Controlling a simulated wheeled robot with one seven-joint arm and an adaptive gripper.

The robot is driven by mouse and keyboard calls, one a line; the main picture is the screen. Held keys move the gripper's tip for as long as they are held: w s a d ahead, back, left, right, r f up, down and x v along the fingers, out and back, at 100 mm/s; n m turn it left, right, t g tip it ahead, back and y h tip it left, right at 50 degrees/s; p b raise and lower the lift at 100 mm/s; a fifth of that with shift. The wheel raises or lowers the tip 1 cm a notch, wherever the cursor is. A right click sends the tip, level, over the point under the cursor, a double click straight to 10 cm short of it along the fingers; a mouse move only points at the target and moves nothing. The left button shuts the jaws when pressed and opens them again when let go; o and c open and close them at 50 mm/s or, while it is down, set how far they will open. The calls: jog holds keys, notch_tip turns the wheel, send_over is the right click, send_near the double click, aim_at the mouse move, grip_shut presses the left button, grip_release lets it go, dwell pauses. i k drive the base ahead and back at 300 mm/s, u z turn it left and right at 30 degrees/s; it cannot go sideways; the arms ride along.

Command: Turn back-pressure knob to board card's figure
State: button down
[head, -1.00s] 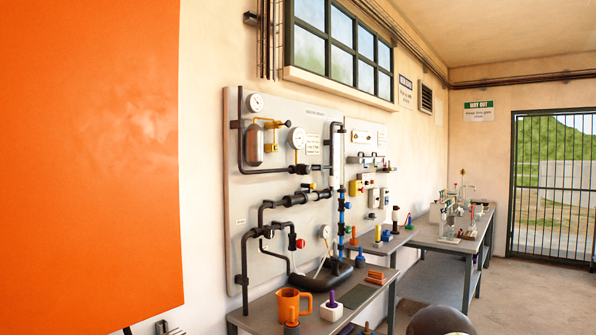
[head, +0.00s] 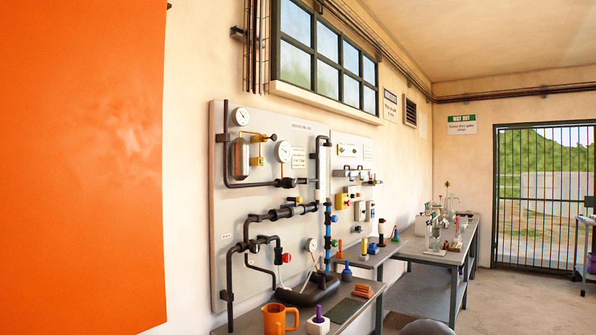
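A pale process board (head: 228,150) with dark pipes, gauges and valves is mounted on the left wall. A red knob (head: 287,257) sits at the lower left pipe. Blue valve handles (head: 333,217) show on the vertical column. I cannot tell which knob is the back-pressure one. A white card (head: 298,157) is on the board beside a round gauge (head: 284,151); its text is too small to read. More white gauges show at the upper left (head: 241,117) and low on the board (head: 311,244). My gripper is not in view.
A bench below the board holds an orange jug (head: 275,320), a white block with a purple peg (head: 318,325) and orange bars (head: 362,291). An orange panel (head: 80,160) fills the left. Farther benches (head: 425,254) line the wall. Open floor (head: 520,300) lies right.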

aim_at(292, 184)
jog(key=i, duration=1)
